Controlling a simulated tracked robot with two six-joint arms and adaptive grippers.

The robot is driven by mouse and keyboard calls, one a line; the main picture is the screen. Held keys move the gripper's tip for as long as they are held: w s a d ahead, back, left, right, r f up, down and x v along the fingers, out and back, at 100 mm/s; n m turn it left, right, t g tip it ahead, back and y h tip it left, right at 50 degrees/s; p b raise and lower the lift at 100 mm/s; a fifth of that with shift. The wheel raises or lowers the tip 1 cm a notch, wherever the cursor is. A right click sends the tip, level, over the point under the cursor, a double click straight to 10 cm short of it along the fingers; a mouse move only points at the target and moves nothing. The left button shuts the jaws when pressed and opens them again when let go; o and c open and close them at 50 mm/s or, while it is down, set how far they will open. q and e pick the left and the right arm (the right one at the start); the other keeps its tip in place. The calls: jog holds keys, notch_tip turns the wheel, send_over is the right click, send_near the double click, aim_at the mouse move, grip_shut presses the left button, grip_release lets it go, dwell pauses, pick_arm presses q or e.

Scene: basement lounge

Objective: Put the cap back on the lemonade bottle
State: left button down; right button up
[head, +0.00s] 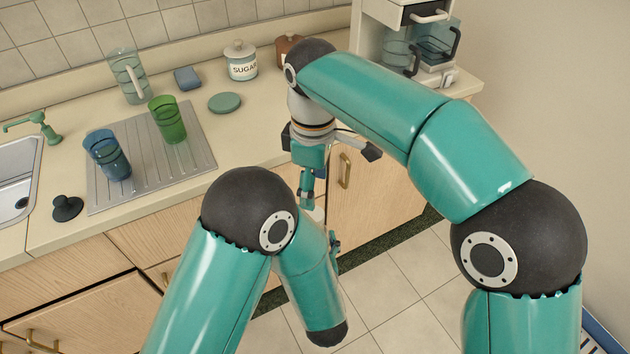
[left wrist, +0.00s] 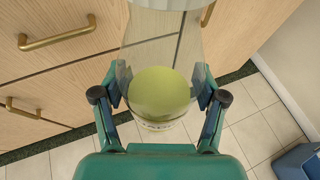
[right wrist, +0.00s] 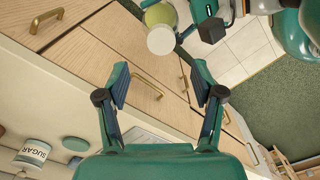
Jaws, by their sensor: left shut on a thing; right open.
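The lemonade bottle (left wrist: 150,50) is clear, with yellow-green lemonade (left wrist: 160,93) inside. My left gripper (left wrist: 160,84) is shut on it, with a finger on each side. In the right wrist view a round white cap (right wrist: 161,40) sits at the bottle's top end; I cannot tell whether it is seated. A small white part (head: 318,213) shows in the head view below my right gripper (head: 308,190). The right gripper's fingers (right wrist: 160,80) are open and empty, with the white cap beyond their tips. My arms hide most of the bottle in the head view.
On the counter stand a blue glass (head: 107,155) and a green glass (head: 167,119) on a drainboard (head: 150,175), a pitcher (head: 127,75), a sugar jar (head: 241,62), a green disc (head: 224,102) and a black stopper (head: 67,207). Cabinet doors (head: 375,195) are close by.

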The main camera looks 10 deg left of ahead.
jog(key=shift+f, duration=4)
jog(key=c, duration=1.2)
jog(key=m, duration=0.4)
jog(key=shift+w+m, duration=0.1)
jog(key=shift+m, duration=0.3)
jog(key=o, duration=1.3)
jog(key=shift+o, duration=0.2)
jog(key=shift+r, duration=0.1)
